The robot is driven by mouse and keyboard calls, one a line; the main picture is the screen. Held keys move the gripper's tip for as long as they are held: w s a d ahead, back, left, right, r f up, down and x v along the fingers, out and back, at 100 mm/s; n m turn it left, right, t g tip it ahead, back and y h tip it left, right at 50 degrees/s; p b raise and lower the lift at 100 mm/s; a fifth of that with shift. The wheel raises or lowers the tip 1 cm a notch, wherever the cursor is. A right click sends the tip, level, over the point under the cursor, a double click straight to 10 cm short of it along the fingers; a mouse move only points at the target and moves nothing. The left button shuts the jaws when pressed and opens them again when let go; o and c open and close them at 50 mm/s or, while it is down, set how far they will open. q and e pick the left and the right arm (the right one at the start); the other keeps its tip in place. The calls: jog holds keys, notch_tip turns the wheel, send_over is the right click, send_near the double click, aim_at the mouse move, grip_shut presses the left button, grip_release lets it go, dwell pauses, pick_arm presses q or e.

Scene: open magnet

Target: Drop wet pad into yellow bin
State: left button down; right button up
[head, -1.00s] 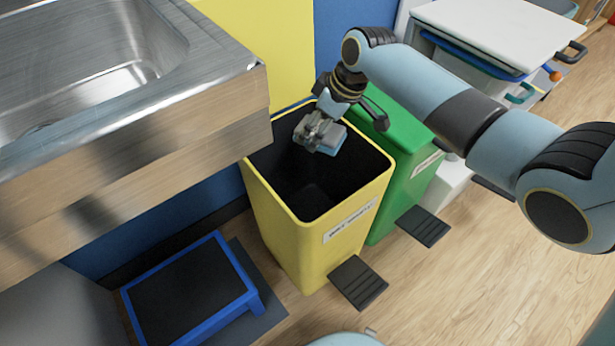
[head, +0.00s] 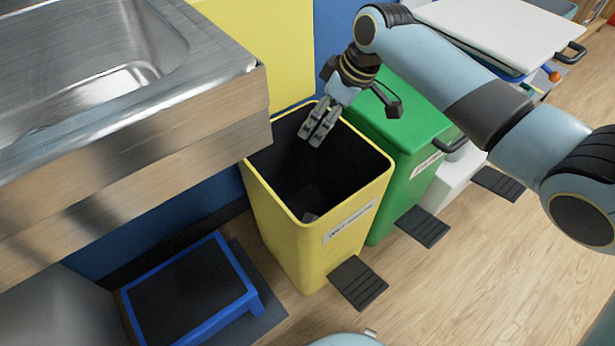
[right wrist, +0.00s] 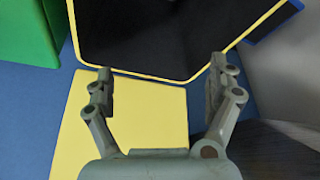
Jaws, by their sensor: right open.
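The yellow bin (head: 285,232) stands open on the floor, with a dark inside and a label on its front. My right gripper (head: 312,136) is over the back of its opening, open and empty, fingers pointing down. In the right wrist view the two fingers (right wrist: 162,76) are spread wide with nothing between them, near the bin's yellow rim (right wrist: 140,74). A small greyish piece (head: 310,216) shows low inside the bin near its front wall; it looks like the wet pad, mostly hidden by that wall. My left gripper is not in view.
A green bin (head: 412,120) with its lid shut stands right of the yellow bin. A blue step stool (head: 190,290) is on the floor. Pedals (head: 358,283) stick out in front of the bins.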

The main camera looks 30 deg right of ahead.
jog(key=v, duration=0.8)
